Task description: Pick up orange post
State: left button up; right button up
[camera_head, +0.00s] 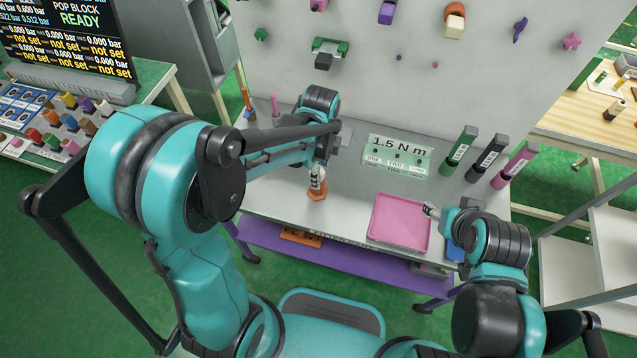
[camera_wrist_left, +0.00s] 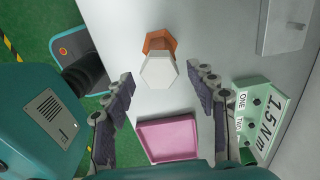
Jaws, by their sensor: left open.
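The orange post (camera_head: 316,212) stands upright near the front edge of the grey bench, left of the pink tray. In the left wrist view its orange hexagonal base (camera_wrist_left: 158,43) shows behind a pale hexagonal top (camera_wrist_left: 158,73). My left gripper (camera_head: 317,180) points down over the post. In the left wrist view its two fingers are spread, with the post's top between and beyond the fingertips (camera_wrist_left: 160,76) and clear space on both sides. My right gripper (camera_head: 430,209) is by the tray's right edge, too small to tell its opening.
The pink tray (camera_head: 400,222) is empty. A green "1.5 N m" sign (camera_head: 396,155) stands behind it. Several dark-topped columns (camera_head: 460,150) stand at the bench's right. An orange rod (camera_head: 246,99) and a pink rod stand at the back left. A pegboard panel rises behind.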

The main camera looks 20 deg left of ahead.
pick_arm(q)
notch_tip(320, 180, down, 2)
jog(key=shift+w+f+b, duration=0.1)
jog(key=shift+f+b, duration=0.05)
jog(key=shift+b, duration=0.25)
jog(key=f, duration=0.1)
jog(key=f+b, duration=0.1)
jog(key=f, duration=0.1)
jog(key=f+b, duration=0.1)
jog(key=f, duration=0.1)
jog(key=shift+a, duration=0.4)
jog(key=shift+r, duration=0.1)
grip_shut()
